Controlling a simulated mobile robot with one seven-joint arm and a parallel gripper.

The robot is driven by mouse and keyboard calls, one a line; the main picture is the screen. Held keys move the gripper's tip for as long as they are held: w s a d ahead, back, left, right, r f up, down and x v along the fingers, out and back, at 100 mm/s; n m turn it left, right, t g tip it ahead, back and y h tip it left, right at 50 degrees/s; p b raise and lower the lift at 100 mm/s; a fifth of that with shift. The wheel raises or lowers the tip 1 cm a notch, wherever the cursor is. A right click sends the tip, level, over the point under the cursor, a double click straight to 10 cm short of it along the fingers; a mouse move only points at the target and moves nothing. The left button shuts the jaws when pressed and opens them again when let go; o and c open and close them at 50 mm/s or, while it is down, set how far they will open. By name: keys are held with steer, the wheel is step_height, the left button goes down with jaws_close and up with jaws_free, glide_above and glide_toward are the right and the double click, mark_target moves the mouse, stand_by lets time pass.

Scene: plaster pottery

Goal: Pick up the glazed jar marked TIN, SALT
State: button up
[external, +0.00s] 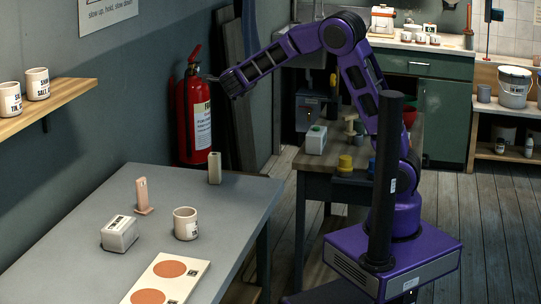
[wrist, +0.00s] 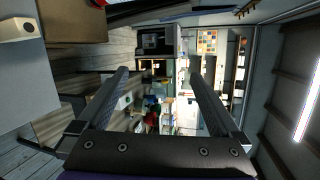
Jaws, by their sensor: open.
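Two cream jars with dark lettering stand on the wooden wall shelf at the left of the external view. The left jar (external: 10,101) seems to read TIN on its lower line; the right jar (external: 37,84) seems to read SALT. A third pale jar (external: 186,224) stands upright on the grey table, its small label too small to read. I cannot tell which jar bears both words. My gripper (external: 207,79) is raised in front of the fire extinguisher, well away from the jars. Its fingers are apart and empty in the wrist view (wrist: 158,76).
The grey table (external: 85,215) also holds a white labelled block (external: 119,234), a pink upright piece (external: 142,195), a beige block (external: 215,168) and a board with orange discs (external: 165,282). The shelf (external: 60,99) juts from the wall. A red extinguisher (external: 194,115) stands beyond the table.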

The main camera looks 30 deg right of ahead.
steer(key=s+a+f+n+y, duration=0.3)
steer(key=s+a+f+n, duration=0.35)
steer(key=a, duration=0.45)
steer(key=n+y+p, duration=0.3)
steer(key=n+y, duration=0.4)
steer(key=n, duration=1.5)
glide_toward(192, 218)
steer(key=x, duration=0.2)
steer(key=b+x, duration=0.1)
steer(key=x, duration=0.1)
steer(key=b+x, duration=0.1)
steer(key=x, duration=0.2)
steer(key=shift+w+d+f, duration=0.1)
steer(key=shift+d, duration=0.15)
steer(key=shift+w+a, duration=0.15)
steer(key=shift+w, duration=0.35)
steer(key=b+x, duration=0.1)
steer(key=x, duration=0.1)
steer(key=b+x, duration=0.2)
steer(key=shift+a+f, duration=0.15)
steer(key=shift+a, duration=0.1)
steer(key=shift+w+a+b, duration=0.1)
steer(key=shift+w+b, duration=0.2)
steer(key=shift+w, duration=0.2)
steer(key=c, duration=1.3)
